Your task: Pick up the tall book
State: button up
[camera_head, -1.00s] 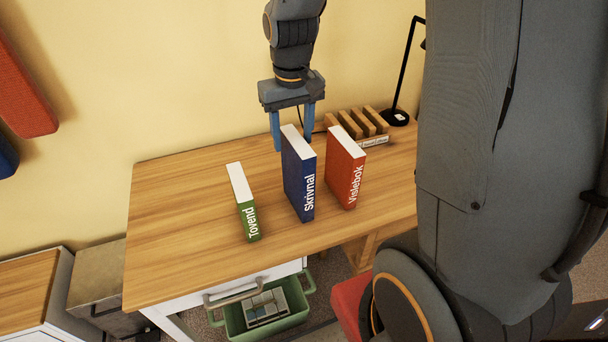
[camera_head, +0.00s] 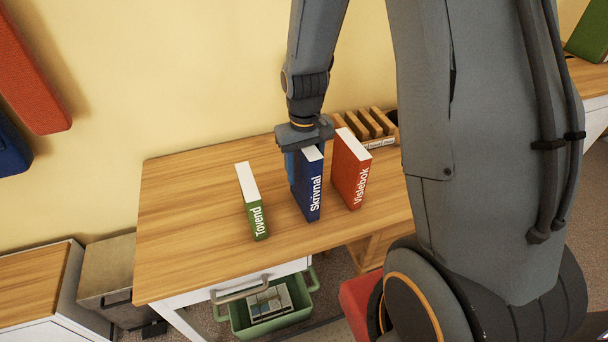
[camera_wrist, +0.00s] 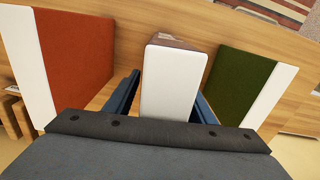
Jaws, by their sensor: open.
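The tall blue book "Skrivnal" (camera_head: 312,192) stands upright on the desk, between a green and a red book. My gripper (camera_head: 308,168) is open and has its fingers down on either side of the blue book's upper part. In the wrist view, the white top of the blue book (camera_wrist: 170,82) lies between my two blue fingers, with a gap visible at the left finger. The right finger is close to it; I cannot tell whether it touches. The far finger is mostly hidden in the head view.
The red book "Vislebok" (camera_head: 350,172) stands close on the right, the shorter green book "Tovend" (camera_head: 252,205) on the left. A wooden organizer (camera_head: 368,125) is at the desk's back. The wooden desk (camera_head: 190,220) is clear on the left. A green crate (camera_head: 240,322) is below.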

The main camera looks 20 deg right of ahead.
jog(key=shift+f, duration=0.1)
grip_shut()
dwell(0.4)
